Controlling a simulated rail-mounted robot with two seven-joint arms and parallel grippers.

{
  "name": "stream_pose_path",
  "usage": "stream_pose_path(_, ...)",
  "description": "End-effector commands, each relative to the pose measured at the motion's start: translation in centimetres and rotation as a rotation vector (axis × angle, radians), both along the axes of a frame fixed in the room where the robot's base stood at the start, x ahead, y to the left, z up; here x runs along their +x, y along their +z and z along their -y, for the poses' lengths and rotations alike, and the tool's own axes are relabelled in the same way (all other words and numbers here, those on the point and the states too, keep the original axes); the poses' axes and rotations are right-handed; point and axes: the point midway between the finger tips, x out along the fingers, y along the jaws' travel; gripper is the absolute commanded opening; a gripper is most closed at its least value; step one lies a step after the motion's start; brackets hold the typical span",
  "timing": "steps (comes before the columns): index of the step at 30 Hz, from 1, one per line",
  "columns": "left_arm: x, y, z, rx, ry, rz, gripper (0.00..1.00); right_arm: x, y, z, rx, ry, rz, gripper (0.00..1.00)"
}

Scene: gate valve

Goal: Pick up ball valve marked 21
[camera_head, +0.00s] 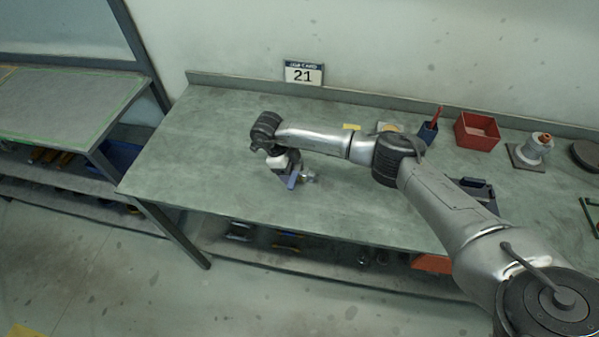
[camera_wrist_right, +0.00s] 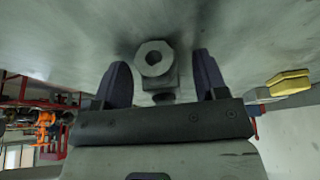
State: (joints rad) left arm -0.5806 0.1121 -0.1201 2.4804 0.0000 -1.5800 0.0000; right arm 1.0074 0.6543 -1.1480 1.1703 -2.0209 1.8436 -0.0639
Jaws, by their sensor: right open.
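A small grey metal valve (camera_wrist_right: 158,66) with a hexagonal, bored end stands out between the fingers of my right gripper (camera_wrist_right: 160,60) in the right wrist view. The fingers lie on either side of it, with a clear gap on the right side. In the head view the valve (camera_head: 308,175) shows on the bench just right of my right gripper (camera_head: 291,180), partly hidden by it. No number is legible on the valve. A card reading 21 (camera_head: 304,74) stands at the back of the bench. My left gripper is not in view.
The green-grey bench (camera_head: 190,150) is clear on the left. A red bin (camera_head: 477,131), a blue holder (camera_head: 428,132) and a white-topped fitting (camera_head: 535,149) stand toward the back right. A yellow hexagonal part (camera_wrist_right: 288,82) shows at right in the wrist view.

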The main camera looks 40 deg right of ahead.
Motion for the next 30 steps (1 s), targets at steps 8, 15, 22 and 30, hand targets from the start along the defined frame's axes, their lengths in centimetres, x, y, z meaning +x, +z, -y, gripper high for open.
stream_pose_path(8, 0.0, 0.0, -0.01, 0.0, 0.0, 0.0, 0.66, 0.02, 0.05, -0.02, 0.0, 0.0, 0.0, 0.51)
stream_pose_path(15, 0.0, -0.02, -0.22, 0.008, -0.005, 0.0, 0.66, 0.03, 0.06, -0.03, 0.0, 0.0, 0.0, 0.28)
stream_pose_path(22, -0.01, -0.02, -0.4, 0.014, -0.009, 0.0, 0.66, 0.03, 0.07, -0.04, 0.0, 0.0, 0.0, 0.06)
stream_pose_path(30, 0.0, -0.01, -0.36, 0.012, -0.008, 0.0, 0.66, 0.08, 0.17, -0.03, 0.0, 0.0, 0.001, 0.0)
